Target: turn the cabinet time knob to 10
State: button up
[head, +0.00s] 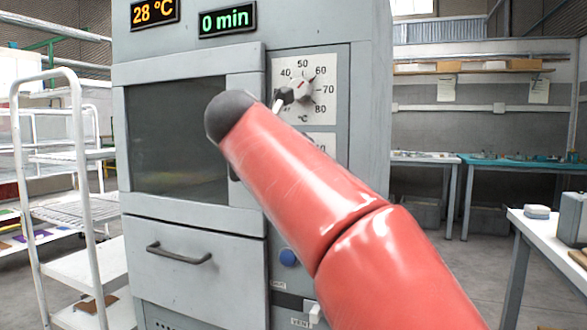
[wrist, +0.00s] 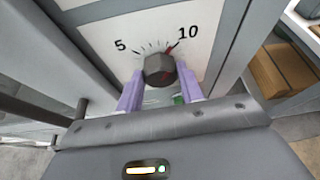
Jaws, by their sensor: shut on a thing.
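The time knob (wrist: 159,65) is a dark faceted knob on a white dial plate, seen in the wrist view. The numbers 5 and 10 (wrist: 188,32) stand above it to the left and right. A red mark shows at its upper right, on the side toward the 10; the exact setting is hard to read. My gripper (wrist: 160,84) has its two purple fingers on either side of the knob and is shut on it. In the head view my red arm hides most of the time dial. The cabinet (head: 190,235) has a green display (head: 227,20) reading 0 min.
The temperature knob (head: 300,89) sits on the dial plate above. An orange display (head: 154,12) reads 28 °C. A drawer handle (head: 178,254) sticks out below the window. A white rack (head: 84,195) stands left; a workbench (head: 545,232) stands right.

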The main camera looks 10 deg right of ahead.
jog(key=shift+f+m+y, duration=0.15)
jog(key=shift+m+y, duration=0.25)
jog(key=shift+m, duration=0.2)
jog(key=o, duration=1)
jog(key=shift+s, duration=0.1)
jog(key=v, duration=0.7)
jog(key=shift+s, duration=0.35)
jog(key=shift+a, duration=0.1)
